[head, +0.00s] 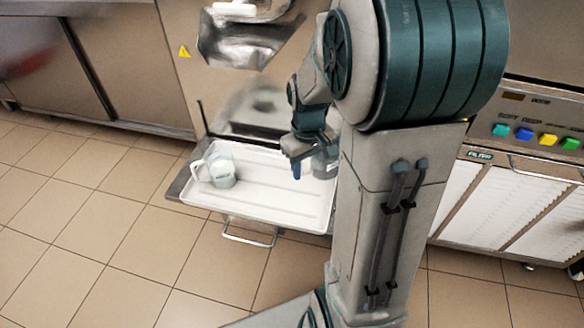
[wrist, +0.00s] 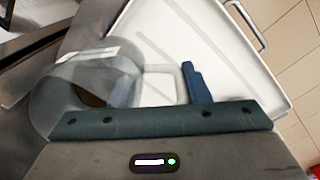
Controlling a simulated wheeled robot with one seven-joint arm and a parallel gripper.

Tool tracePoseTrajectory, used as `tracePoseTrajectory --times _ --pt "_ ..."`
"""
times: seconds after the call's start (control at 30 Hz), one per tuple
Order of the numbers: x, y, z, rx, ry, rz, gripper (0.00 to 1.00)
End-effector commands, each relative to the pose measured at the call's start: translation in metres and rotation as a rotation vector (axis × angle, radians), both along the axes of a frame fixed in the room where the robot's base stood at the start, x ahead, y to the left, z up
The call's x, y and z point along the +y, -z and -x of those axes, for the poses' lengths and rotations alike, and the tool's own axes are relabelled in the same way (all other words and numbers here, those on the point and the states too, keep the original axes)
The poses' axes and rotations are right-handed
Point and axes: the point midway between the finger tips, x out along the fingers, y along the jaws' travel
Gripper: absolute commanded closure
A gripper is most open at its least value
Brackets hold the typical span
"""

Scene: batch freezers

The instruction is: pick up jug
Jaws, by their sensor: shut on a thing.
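A clear, greyish jug (head: 325,165) is at the right part of the white tray, partly hidden behind my arm in the head view. In the wrist view the same jug (wrist: 70,95) fills the left side, with its handle (wrist: 160,72) pointing right. My gripper (head: 305,160) reaches down at this jug and is shut on it; a blue finger (wrist: 197,85) shows just right of the handle. Whether the jug touches the tray I cannot tell. A second pale jug (head: 220,170) with a white handle stands at the tray's left end.
The white tray (head: 265,205) sits on a metal shelf with a bar handle (head: 248,235) in front. Above it hangs a metal freezer spout (head: 245,40) with a white handle. A button panel (head: 530,132) is at right. Tiled floor (head: 120,230) is clear at left.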

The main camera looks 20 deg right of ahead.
Motion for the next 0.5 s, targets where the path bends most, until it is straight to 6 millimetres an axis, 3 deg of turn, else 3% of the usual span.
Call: tracePoseTrajectory --times 0.5 --pt "-0.039 -0.025 0.010 -0.001 0.001 0.001 0.93"
